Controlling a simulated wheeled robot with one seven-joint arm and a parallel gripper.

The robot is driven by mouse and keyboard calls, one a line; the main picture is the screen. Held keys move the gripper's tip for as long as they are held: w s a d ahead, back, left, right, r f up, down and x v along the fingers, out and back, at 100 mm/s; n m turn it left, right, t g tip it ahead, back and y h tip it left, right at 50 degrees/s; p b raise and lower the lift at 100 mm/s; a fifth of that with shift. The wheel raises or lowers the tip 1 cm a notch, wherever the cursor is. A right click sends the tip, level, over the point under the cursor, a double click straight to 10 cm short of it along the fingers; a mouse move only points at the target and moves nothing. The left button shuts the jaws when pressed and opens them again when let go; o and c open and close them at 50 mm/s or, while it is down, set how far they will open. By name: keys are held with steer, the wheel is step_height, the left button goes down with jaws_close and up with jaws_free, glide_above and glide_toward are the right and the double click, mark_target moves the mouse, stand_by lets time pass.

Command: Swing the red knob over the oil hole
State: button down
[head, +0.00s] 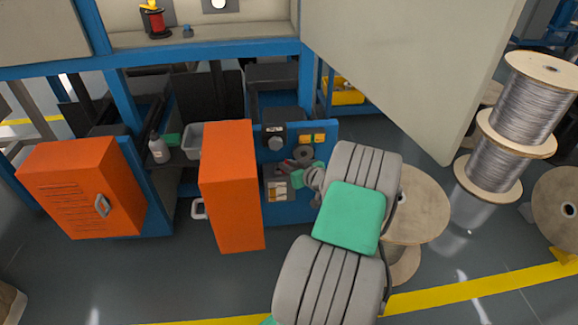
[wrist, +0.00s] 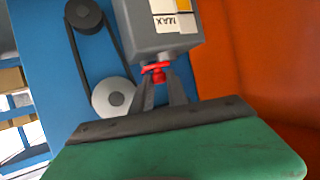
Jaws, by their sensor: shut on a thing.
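The red knob (wrist: 158,71) shows in the wrist view at the end of a grey box (wrist: 158,25) with a white and yellow label marked MAX. My gripper (wrist: 160,84) is shut on the knob, one dark finger on each side of it. In the head view my gripper (head: 298,169) reaches the grey box (head: 277,183) on the blue machine panel, and a small bit of red shows beside it. My fingers and arm cover most of the knob there. I cannot make out the oil hole in either view.
An open orange door (head: 230,185) stands just left of the panel. A belt and pulleys (wrist: 110,95) sit beside the box in the wrist view. A large pale panel (head: 410,60) hangs at the upper right. Wire spools (head: 495,150) stand at the right.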

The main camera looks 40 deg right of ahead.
steer(key=m+h+p, duration=0.1)
steer(key=a+h+p, duration=0.1)
steer(key=w+m+h+p, duration=0.1)
steer(key=shift+a+r+m+g+p, duration=0.2)
steer(key=shift+r+m+g+p, duration=0.1)
steer(key=shift+g+p, duration=0.1)
steer(key=shift+w+a+f+m+g+h+p, duration=0.15)
steer(key=shift+w+m+g+h+p, duration=0.15)
steer(key=shift+m+h+p, duration=0.35)
steer(key=shift+w+a+r+m+g+h+p, duration=0.15)
steer(key=shift+m+g+h+p, duration=0.15)
steer(key=shift+m+h+p, duration=0.3)
steer(key=shift+w+f+m+g+h+p, duration=0.15)
steer(key=shift+f+m+g+h+p, duration=0.15)
steer(key=shift+m+h+p, duration=0.2)
steer(key=c, duration=1.3)
jaws_free()
